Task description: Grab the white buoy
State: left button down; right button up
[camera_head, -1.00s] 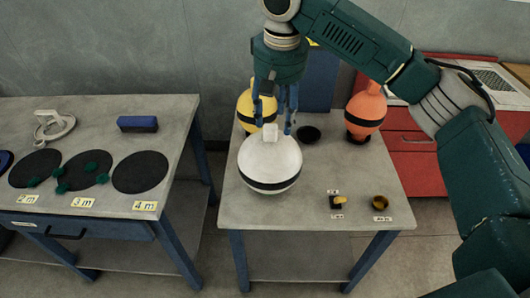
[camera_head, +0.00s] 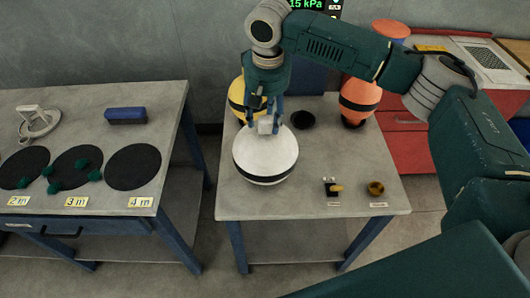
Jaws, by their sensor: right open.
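The white buoy (camera_head: 265,156) is a large white ball with a black band and a small pale block-like top (camera_head: 265,125). It sits at the left side of the grey table (camera_head: 310,185). My right gripper (camera_head: 263,122) points down over the buoy, with its blue fingers open around or beside the top block. Whether the fingers touch the block cannot be told. My left gripper is not in view.
A yellow buoy (camera_head: 237,101) stands behind the white one, partly hidden by my gripper. An orange buoy (camera_head: 358,97) stands at the back right. A dark round holder (camera_head: 303,120) is empty between them. A small switch (camera_head: 332,187) and brass cup (camera_head: 376,188) sit front right.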

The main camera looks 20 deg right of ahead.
jog(key=shift+d+f, duration=0.1)
jog(key=shift+f, duration=0.65)
jog(key=shift+w+f, duration=0.1)
jog(key=shift+c, duration=0.7)
grip_shut()
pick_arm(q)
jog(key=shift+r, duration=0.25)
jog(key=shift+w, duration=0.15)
pick_arm(e)
jog(key=shift+r, duration=0.2)
